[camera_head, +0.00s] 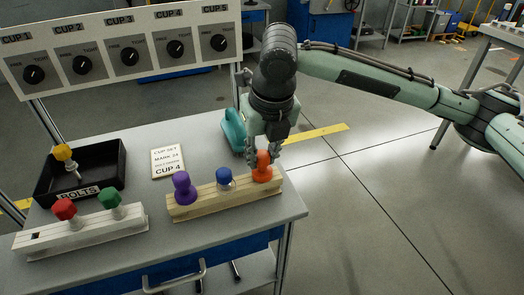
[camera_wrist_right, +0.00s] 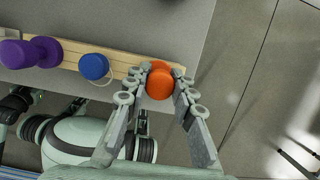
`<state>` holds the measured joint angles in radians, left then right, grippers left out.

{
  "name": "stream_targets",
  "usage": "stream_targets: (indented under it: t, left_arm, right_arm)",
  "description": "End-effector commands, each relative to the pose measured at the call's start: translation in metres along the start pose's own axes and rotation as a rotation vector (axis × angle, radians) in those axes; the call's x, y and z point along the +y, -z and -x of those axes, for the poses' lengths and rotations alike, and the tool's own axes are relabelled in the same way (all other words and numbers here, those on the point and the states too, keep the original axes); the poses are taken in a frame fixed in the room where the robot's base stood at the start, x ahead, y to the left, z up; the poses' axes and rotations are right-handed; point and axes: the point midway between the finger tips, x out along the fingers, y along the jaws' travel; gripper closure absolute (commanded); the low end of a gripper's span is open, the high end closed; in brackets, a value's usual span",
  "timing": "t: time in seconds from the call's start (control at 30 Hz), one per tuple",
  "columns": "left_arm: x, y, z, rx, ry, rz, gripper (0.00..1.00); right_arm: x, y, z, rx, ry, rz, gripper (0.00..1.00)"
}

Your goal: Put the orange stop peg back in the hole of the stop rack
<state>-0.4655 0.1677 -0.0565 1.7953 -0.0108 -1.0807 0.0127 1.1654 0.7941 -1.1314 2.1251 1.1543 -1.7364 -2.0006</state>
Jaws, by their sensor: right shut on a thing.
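The orange stop peg (camera_head: 263,168) is at the right end of the light wooden rack (camera_head: 212,207), which also carries a purple peg (camera_head: 184,187) and a blue peg (camera_head: 224,178). My right gripper (camera_head: 262,156) comes down from above and is shut on the orange peg. In the right wrist view the fingers close on both sides of the orange peg (camera_wrist_right: 159,82), over the rack's end (camera_wrist_right: 120,68). The hole under the peg is hidden, so I cannot tell how deep the peg sits. My left gripper is not in view.
A white rack (camera_head: 85,238) with a red and a green peg stands at left. Behind it are a black BOLTS tray (camera_head: 97,165) with a yellow-headed bolt and a CUP 4 card (camera_head: 168,161). A teal object (camera_head: 233,131) stands behind the wooden rack. A dial panel (camera_head: 122,45) rises behind.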

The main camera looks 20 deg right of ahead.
Motion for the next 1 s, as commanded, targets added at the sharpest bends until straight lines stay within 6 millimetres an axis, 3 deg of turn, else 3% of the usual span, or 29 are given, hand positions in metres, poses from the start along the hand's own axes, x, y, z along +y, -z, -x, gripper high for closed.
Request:
stream_targets:
  t: [0.13,0.17,0.37,0.73,1.0]
  left_arm:
    - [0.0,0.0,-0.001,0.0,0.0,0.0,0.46]
    - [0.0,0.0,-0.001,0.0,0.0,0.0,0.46]
    - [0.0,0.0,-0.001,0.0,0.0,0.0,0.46]
    - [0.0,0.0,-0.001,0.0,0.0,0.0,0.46]
    - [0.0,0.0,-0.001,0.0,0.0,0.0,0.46]
  right_arm:
    - [0.0,0.001,-0.004,0.001,0.0,0.0,1.0]
    - [0.0,0.001,-0.004,0.001,0.0,0.0,0.75]
    - [0.0,0.001,-0.004,0.0,0.0,0.0,0.51]
    - [0.0,0.0,0.003,-0.002,-0.001,0.0,0.51]
    - [0.0,-0.001,0.053,-0.006,-0.001,0.001,0.51]
